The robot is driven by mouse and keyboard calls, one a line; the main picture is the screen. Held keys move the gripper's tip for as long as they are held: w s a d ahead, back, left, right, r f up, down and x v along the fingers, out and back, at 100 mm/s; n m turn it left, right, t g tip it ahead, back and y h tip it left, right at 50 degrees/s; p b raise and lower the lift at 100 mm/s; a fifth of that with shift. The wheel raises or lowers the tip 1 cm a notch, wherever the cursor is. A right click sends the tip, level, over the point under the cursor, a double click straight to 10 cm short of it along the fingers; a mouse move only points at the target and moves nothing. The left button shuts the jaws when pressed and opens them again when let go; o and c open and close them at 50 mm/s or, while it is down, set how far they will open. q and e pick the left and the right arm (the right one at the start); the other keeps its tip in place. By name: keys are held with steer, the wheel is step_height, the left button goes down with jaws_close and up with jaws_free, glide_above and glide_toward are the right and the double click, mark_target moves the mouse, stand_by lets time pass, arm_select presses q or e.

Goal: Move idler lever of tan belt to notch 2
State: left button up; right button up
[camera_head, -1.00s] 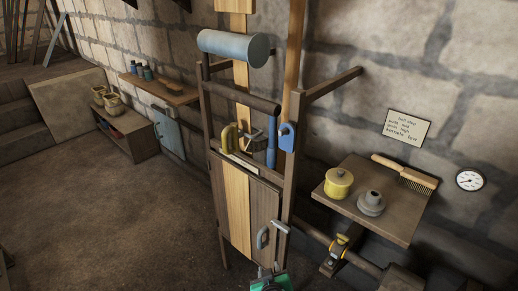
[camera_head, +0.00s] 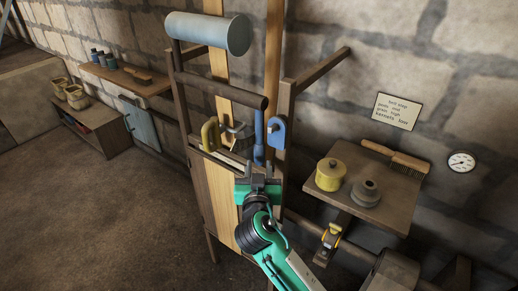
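The tan belt (camera_head: 222,110) runs down from the grey-blue drum (camera_head: 207,33) through the dark wooden frame. A blue upright lever (camera_head: 259,138) stands in the frame, with a blue plate-like piece (camera_head: 276,134) just right of it and a yellow curved handle (camera_head: 210,133) to the left. I cannot tell which of these is the tan belt's idler lever, and no notch marks are readable. My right gripper (camera_head: 258,172) is just below the blue lever in the picture, its fingers apart and seemingly empty. Contact with the lever is not clear. My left gripper is out of view.
A shelf (camera_head: 387,205) on the right holds a yellow pot (camera_head: 330,174), a grey pot (camera_head: 364,191) and a brush (camera_head: 395,157). A yellow-and-black fitting (camera_head: 330,240) sits below it. A dark crossbar (camera_head: 222,88) spans above the levers. The floor at left is clear.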

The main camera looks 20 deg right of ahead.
mark_target(259, 157)
steer(key=p+x, duration=0.1)
steer(key=x, duration=0.3)
steer(key=shift+w+d+r, duration=0.1)
steer(key=shift+w+d, duration=0.1)
steer(key=shift+w, duration=0.15)
steer(key=shift+w+d+p, duration=0.25)
steer(key=shift+w+p, duration=0.05)
steer(key=shift+w, duration=0.4)
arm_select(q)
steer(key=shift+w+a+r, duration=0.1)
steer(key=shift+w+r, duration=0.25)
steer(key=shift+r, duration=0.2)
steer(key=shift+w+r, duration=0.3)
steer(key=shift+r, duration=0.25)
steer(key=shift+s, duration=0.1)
arm_select(e)
jaws_close()
